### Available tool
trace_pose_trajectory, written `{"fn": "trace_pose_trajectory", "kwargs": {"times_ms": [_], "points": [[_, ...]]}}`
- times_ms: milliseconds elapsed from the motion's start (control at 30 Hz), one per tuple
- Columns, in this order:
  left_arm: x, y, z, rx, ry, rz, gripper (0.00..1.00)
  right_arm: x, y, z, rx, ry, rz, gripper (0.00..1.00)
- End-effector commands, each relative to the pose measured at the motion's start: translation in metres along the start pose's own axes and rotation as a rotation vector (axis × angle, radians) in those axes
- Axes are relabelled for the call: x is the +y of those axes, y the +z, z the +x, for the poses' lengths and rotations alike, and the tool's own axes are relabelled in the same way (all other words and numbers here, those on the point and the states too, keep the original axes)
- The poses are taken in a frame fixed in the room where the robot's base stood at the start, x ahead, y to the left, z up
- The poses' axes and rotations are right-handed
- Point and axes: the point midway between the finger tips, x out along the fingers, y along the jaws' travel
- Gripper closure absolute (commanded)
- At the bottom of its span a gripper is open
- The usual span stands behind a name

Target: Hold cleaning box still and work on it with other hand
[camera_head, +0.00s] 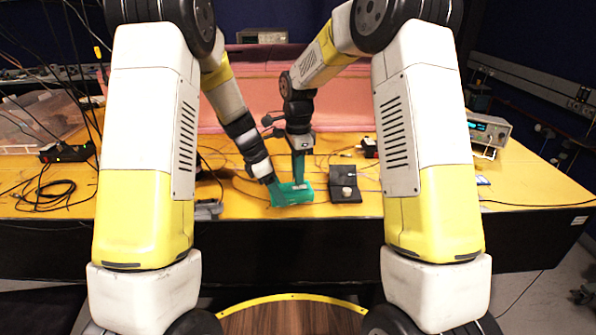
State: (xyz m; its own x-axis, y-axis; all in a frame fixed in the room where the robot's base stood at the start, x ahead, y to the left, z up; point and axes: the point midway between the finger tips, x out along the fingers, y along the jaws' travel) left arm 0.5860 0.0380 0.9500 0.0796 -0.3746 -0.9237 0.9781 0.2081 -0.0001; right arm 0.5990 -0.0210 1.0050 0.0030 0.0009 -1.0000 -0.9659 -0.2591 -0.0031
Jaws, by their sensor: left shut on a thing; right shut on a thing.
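The cleaning box (290,197) is a small green-teal box on the yellow table top, near its front edge and in the middle of the head view. My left gripper (272,184) comes down from the upper left and is shut on the box's left part. My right gripper (299,180) reaches down from above and is shut at the box's upper right side. The fingers partly cover the box, and the exact contact is too small to make out.
A black flat case with a small pale round piece (346,191) lies just right of the box. Black cables (45,195) and a clear bin (38,122) are at the left. An instrument with a lit display (488,130) stands at the right. Pink foam (265,90) lines the back.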

Motion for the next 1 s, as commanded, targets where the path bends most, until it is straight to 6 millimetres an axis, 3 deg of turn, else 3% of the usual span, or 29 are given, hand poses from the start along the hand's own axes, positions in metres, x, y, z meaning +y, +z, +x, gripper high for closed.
{"fn": "trace_pose_trajectory", "kwargs": {"times_ms": [1000], "points": [[0.0002,0.0002,-0.0002,0.0,0.0,0.0,0.82,0.0006,-0.008,0.0017,0.0,0.0,0.0,1.0]]}}
